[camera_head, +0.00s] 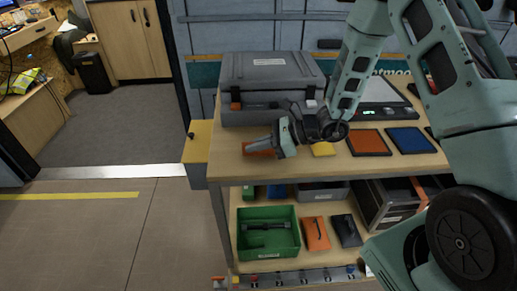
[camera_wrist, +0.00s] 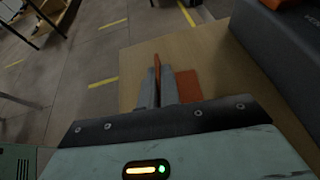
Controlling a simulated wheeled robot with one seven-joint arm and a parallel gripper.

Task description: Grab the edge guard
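The edge guard appears to be the orange angled piece (camera_head: 257,147) near the left front of the wooden bench top. In the wrist view it (camera_wrist: 188,86) has a flat part lying to the right and a thin upright part between my fingers. My gripper (camera_head: 258,146) reaches low over the bench from the right. In the wrist view my gripper's grey fingers (camera_wrist: 158,88) sit close on both sides of the upright part and look shut on it. The fingers hide part of the piece. It appears to rest on the bench.
A grey case (camera_head: 265,75) stands close behind my gripper. A yellow block (camera_head: 323,149), an orange pad (camera_head: 369,142) and a blue pad (camera_head: 410,140) lie to the right. A green bin (camera_head: 267,250) is on the lower shelf. Open floor lies left of the bench.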

